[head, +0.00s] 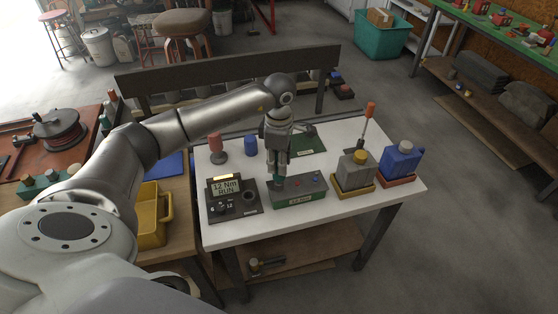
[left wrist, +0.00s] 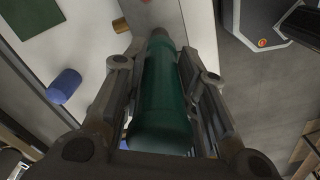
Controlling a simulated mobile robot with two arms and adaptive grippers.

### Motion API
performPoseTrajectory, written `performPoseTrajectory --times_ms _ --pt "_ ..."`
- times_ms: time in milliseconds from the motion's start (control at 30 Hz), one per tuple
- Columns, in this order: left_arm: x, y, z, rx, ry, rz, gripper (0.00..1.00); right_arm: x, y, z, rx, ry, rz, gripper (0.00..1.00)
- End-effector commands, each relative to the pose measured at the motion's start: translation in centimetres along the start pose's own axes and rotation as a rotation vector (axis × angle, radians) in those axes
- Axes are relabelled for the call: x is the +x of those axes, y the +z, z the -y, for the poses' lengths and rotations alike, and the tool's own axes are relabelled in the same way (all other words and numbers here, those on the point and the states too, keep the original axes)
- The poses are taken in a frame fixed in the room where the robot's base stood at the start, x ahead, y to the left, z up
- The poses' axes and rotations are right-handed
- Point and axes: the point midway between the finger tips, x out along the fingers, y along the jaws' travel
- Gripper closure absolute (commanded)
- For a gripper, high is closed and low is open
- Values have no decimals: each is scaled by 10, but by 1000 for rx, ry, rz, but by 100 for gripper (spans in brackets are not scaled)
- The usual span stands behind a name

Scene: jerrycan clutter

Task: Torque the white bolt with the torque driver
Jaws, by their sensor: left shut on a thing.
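My left gripper (head: 277,172) points down over the table and is shut on a green-handled tool, likely the torque driver. In the left wrist view the driver's green handle (left wrist: 163,95) lies between my two fingers. In the head view the fingers hide most of the driver, and its lower end is over the left part of a dark green block (head: 303,196) with small coloured spots on top. I cannot tell whether the driver touches the block. I cannot make out the white bolt. My right gripper is not in view.
A dark box with a "12 Nm RUN" display (head: 226,187) stands left of the block. A grey jerrycan (head: 354,170) and a blue jerrycan (head: 402,161) stand to the right. A red-topped object (head: 215,144) and blue cylinder (head: 251,146) stand behind. The front right tabletop is clear.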

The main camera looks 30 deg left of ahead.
Motion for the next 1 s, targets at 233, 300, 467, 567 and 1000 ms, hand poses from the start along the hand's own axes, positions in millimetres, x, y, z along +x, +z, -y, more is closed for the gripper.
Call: performPoseTrajectory --times_ms 233,300,467,567,1000 --pt "4 0 3 2 -9 -3 100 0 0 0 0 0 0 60" --pt "3 0 3 2 -9 -3 100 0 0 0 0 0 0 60" --pt "1 0 3 3 -10 -3 100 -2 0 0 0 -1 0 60" --pt "-2 0 3 3 -10 -3 100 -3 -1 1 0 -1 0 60" --pt "-13 0 1 1 -3 0 100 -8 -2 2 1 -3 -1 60"
